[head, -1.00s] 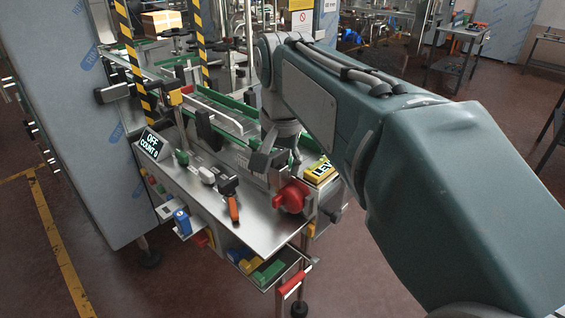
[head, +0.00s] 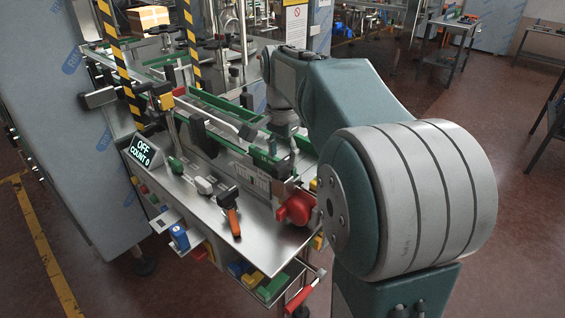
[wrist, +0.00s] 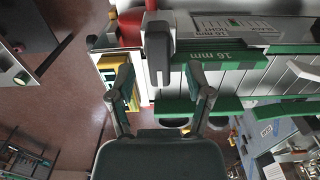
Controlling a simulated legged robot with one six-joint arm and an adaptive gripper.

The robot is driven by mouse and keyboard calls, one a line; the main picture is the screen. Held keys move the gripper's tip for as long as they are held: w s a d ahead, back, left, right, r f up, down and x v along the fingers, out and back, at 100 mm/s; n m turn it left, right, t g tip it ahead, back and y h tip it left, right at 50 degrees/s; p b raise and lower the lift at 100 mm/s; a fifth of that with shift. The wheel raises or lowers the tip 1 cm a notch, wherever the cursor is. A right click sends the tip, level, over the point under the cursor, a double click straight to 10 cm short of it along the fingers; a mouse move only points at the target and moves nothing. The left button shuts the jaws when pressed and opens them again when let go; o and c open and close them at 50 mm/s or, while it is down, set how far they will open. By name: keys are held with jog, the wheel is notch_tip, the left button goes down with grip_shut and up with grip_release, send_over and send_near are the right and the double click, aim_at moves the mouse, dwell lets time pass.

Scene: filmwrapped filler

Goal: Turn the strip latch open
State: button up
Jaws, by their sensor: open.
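In the head view the green-edged strip and rail (head: 265,158) run along the machine.
A red knob (head: 297,208) sits at the bench corner. An orange-handled tool (head: 231,216), a white-handled piece (head: 204,185) and a display reading OFF, COUNT 0 (head: 147,155) are on the metal bench top (head: 240,245). A tray below holds coloured blocks (head: 270,286).

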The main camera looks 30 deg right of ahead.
jog(key=shift+f, duration=1.3)
grip_shut()
